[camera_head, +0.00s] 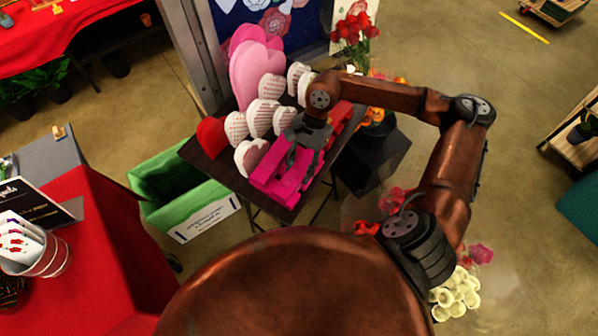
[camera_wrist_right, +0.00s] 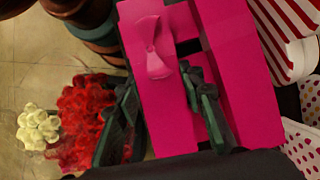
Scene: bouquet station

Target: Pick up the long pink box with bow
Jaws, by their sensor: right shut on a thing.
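The long pink box with bow (camera_head: 268,183) is at the front edge of the dark table in the head view. In the right wrist view the box (camera_wrist_right: 170,110) carries a pink bow (camera_wrist_right: 154,48) on its face. My right gripper (camera_head: 303,146) reaches down over it from above. In the wrist view my right gripper's fingers (camera_wrist_right: 160,105) straddle the box and are shut on it, one finger along its left edge. A second pink box part (camera_wrist_right: 243,70) lies right beside it. Whether the box is clear of the table cannot be told. My left gripper is not in view.
The small dark table (camera_head: 203,160) also holds white heart-shaped boxes (camera_head: 262,117), pink hearts (camera_head: 256,70) and a red box (camera_head: 341,116). A green bin (camera_head: 170,187) stands to its left. Red roses (camera_head: 354,28) stand behind. A red-covered table (camera_head: 105,230) is at the left.

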